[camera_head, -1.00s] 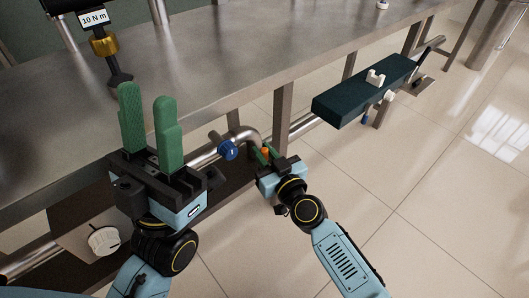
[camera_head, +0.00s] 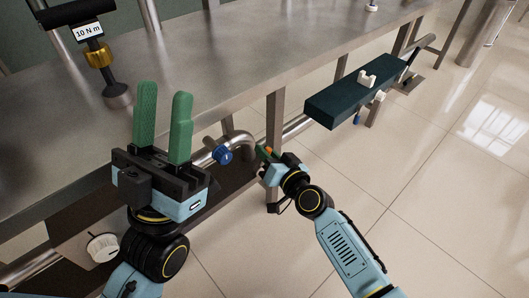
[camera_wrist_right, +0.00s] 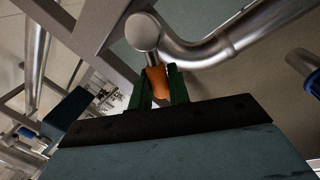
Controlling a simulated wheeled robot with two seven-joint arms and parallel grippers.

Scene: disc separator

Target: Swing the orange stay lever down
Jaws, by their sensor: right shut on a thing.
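The orange stay lever (camera_wrist_right: 157,82) shows in the right wrist view between the two green fingers of my right gripper (camera_wrist_right: 159,86), which is shut on it. Its top end meets a round metal end (camera_wrist_right: 143,32) of the pipework. In the head view only a small orange bit (camera_head: 268,150) shows at my right gripper (camera_head: 264,153), beside the bent pipe below the table; most of the lever is hidden. My left gripper (camera_head: 162,125) is open and empty, its green fingers pointing up in front of the steel table.
The steel table (camera_head: 230,60) spans the back, with a table leg (camera_head: 275,120) close by my right gripper. A blue knob (camera_head: 223,155) sits on the pipe. A white dial (camera_head: 102,247) is at lower left. A dark teal block (camera_head: 350,95) lies to the right. A torque tool labelled 10 N m (camera_head: 88,32) stands at upper left.

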